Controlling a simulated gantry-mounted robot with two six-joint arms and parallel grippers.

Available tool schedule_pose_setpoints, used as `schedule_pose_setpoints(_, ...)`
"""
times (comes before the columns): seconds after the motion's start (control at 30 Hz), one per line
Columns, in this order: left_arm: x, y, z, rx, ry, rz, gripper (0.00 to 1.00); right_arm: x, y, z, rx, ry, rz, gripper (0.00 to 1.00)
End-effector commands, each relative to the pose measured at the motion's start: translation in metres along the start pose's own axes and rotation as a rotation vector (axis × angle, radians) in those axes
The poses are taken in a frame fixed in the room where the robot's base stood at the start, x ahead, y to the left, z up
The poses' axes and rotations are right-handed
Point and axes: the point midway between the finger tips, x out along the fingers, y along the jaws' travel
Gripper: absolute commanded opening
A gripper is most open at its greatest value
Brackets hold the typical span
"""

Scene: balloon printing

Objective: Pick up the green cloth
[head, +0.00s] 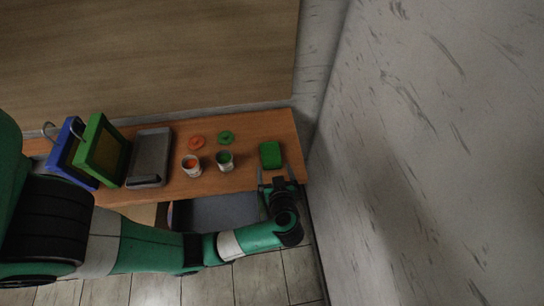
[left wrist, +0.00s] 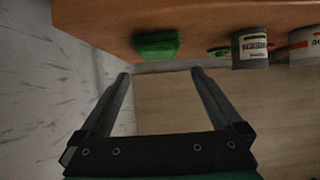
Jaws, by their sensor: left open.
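The green cloth (head: 270,154) lies folded into a small block near the right end of the wooden table, in the head view. In the left wrist view the green cloth (left wrist: 156,45) sits at the top, beyond my fingertips. My left gripper (head: 277,184) is open and empty at the table's front edge, just in front of the cloth and apart from it. Its two fingers (left wrist: 160,73) are spread in the left wrist view, with nothing between them. My right gripper does not show.
Cans with orange (head: 191,165) and green (head: 225,161) contents stand left of the cloth. Orange (head: 197,142) and green (head: 227,137) lids lie behind them. A grey tray (head: 149,157), a green frame (head: 101,150) and a blue frame (head: 67,150) are further left. A wall (head: 430,150) rises close on the right.

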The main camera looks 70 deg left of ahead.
Motion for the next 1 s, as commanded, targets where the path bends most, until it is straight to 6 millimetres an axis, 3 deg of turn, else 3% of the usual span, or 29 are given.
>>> schedule_pose_setpoints(0.23,0.049,-0.001,0.003,-0.004,0.0,-0.004,1.0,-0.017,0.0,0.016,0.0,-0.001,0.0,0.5)
schedule_pose_setpoints(0.5,0.062,0.0,0.001,-0.002,0.0,0.0,1.0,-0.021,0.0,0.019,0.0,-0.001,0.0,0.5)
schedule_pose_setpoints(0.8,0.107,0.002,0.0,-0.002,0.0,-0.001,1.0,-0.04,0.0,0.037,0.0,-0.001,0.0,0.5)
schedule_pose_setpoints(1.0,0.109,0.002,-0.003,-0.001,0.0,0.002,1.0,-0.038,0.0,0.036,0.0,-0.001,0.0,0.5)
